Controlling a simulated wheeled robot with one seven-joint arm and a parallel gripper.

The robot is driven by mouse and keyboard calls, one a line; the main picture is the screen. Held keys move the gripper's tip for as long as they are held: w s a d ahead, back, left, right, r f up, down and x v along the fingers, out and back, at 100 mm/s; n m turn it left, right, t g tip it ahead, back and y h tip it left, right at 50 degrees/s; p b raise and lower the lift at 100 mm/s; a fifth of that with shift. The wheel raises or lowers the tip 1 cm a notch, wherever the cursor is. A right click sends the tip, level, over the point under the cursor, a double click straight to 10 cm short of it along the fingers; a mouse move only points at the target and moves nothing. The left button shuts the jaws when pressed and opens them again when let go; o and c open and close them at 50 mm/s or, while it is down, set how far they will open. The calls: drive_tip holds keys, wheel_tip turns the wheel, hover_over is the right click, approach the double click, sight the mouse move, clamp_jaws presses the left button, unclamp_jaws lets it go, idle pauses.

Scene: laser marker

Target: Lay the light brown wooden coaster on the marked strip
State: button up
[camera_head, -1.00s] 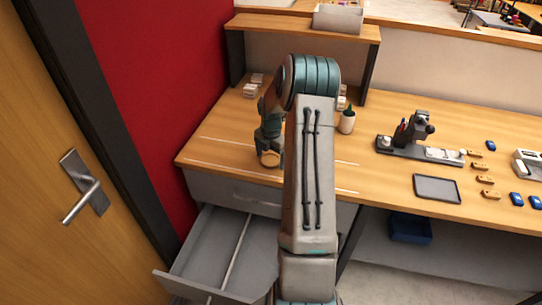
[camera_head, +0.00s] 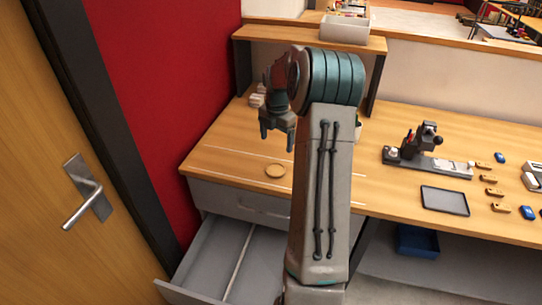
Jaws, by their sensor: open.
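The light brown wooden coaster (camera_head: 275,171) lies flat on the desk, near its front edge. It sits between the two thin white lines of the marked strip (camera_head: 228,162). My gripper (camera_head: 277,142) is open and empty, above and behind the coaster in the picture, and apart from it. My arm hides the right part of the strip.
An open grey drawer (camera_head: 222,252) juts out below the desk. A marking machine (camera_head: 425,145), a dark-rimmed tray (camera_head: 444,201) and several small wooden and blue pieces stand to the right. A raised shelf (camera_head: 310,38) is behind. The strip's left part is clear.

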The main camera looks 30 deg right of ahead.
drive_tip(key=s+a+r+m+t+h, duration=0.1)
drive_tip(key=s+a+r+m, duration=0.45)
drive_tip(key=a, duration=0.35)
drive_tip(key=s+a+r+m, duration=0.5)
drive_tip(key=a+r, duration=0.1)
drive_tip(key=a, duration=0.2)
drive_tip(key=s+a+m+t, duration=0.1)
drive_tip(key=s+a+m, duration=0.4)
drive_tip(key=s, duration=0.3)
drive_tip(key=s+a+m+t+y, duration=0.1)
drive_tip(key=s+a+m, duration=0.4)
drive_tip(key=s, duration=0.3)
drive_tip(key=shift+s+f+m, duration=0.25)
drive_tip(key=shift+f+m, duration=0.15)
drive_tip(key=shift+m, duration=0.25)
drive_tip(key=shift+c, duration=0.3)
